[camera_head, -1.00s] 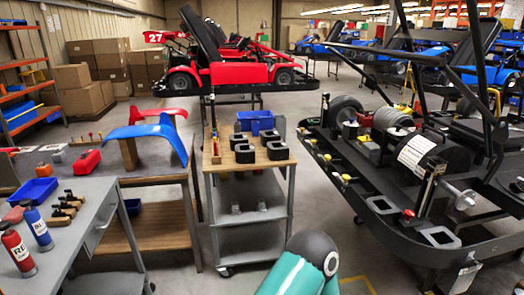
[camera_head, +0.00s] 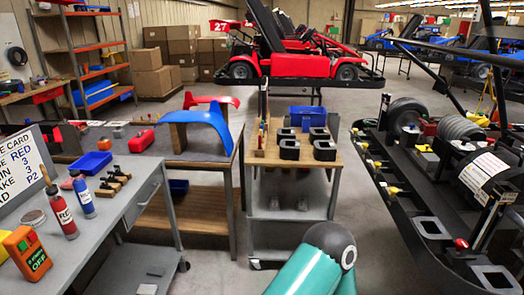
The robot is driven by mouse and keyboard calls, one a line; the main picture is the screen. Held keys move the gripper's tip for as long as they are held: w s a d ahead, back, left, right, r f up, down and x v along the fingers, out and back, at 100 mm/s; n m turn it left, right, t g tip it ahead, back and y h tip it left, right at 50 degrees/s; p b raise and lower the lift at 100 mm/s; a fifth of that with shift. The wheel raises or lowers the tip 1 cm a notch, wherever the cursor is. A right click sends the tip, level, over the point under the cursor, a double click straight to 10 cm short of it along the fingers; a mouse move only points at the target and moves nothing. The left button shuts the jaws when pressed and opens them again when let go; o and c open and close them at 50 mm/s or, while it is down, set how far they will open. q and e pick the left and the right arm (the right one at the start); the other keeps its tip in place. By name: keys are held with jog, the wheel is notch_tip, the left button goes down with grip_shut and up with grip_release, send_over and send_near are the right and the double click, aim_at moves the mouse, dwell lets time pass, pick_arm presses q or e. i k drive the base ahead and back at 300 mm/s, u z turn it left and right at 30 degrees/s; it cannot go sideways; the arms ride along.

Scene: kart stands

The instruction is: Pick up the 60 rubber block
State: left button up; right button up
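Several black blocks with pale openings in their tops stand on the wooden top of a grey cart (camera_head: 262,158) in the middle of the view. Two are in front, a left one (camera_head: 289,150) and a right one (camera_head: 324,151). Two more are behind, a left one (camera_head: 286,134) and a right one (camera_head: 319,134). I cannot read a 60 on any of them. A teal arm link of mine with a dark joint shows at the bottom, in front of the cart. Neither gripper is in view.
A blue bin (camera_head: 307,116) sits behind the blocks. A grey bench (camera_head: 130,200) at left holds bottles, a blue tray (camera_head: 91,163) and an orange meter (camera_head: 26,252). A black kart frame (camera_head: 405,215) stands at right. Floor shows between cart and kart.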

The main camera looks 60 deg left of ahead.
aim_at(289, 149)
jog(key=z, duration=0.7)
jog(key=i, duration=0.2)
jog(key=u, duration=3.35)
jog(key=i, duration=0.1)
jog(key=z, duration=0.1)
jog(key=i, duration=2.25)
jog(key=z, duration=1.75)
jog(key=i, duration=0.45)
jog(key=z, duration=0.05)
